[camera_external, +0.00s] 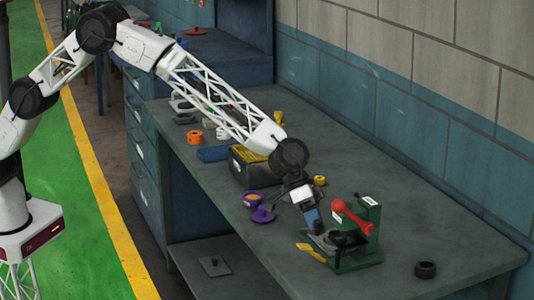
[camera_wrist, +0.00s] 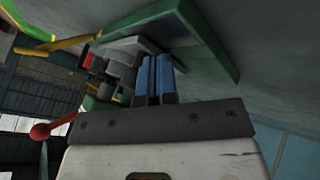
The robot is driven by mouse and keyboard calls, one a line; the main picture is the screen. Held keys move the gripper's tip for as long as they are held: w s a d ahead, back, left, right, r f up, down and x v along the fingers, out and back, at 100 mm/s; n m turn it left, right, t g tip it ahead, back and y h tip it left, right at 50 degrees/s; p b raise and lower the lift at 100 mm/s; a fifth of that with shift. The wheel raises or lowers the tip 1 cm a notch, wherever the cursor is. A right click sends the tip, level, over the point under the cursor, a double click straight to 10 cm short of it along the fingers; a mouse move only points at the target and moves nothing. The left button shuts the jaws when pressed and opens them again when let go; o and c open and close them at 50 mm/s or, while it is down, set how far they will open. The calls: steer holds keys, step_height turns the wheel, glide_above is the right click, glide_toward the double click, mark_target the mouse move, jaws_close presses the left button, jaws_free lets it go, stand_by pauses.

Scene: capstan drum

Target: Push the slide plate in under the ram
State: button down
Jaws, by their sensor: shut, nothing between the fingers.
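The green press (camera_external: 369,228) with a red lever stands on the bench at the right. A dark ram-like part (camera_external: 347,238) sits low in its frame. A grey plate (camera_external: 322,243), apparently the slide plate, lies at the press's left side, partly hidden. My gripper (camera_external: 316,229) points down at that side, its blue fingers shut together and empty. In the wrist view the fingers (camera_wrist: 155,79) are close to grey parts of the press (camera_wrist: 126,50) and its green base (camera_wrist: 182,32). I cannot tell whether they touch the plate.
A yellow handle-like piece (camera_external: 311,252) is at the press's front left. A purple cup (camera_external: 254,199) and a purple piece (camera_external: 263,215) lie to the left. A dark bin (camera_external: 252,168) stands behind.

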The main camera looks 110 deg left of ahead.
mark_target(321, 221)
steer(key=shift+d, duration=0.15)
steer(key=shift+w+d, duration=1.75)
steer(key=shift+w, duration=0.05)
steer(key=shift+d+r, duration=0.1)
steer(key=shift+s+a, duration=0.15)
steer(key=shift+a, duration=0.4)
steer(key=a, duration=0.1)
steer(key=s+a, duration=0.1)
steer(key=a, duration=0.1)
steer(key=shift+s, duration=0.15)
steer(key=v, duration=1)
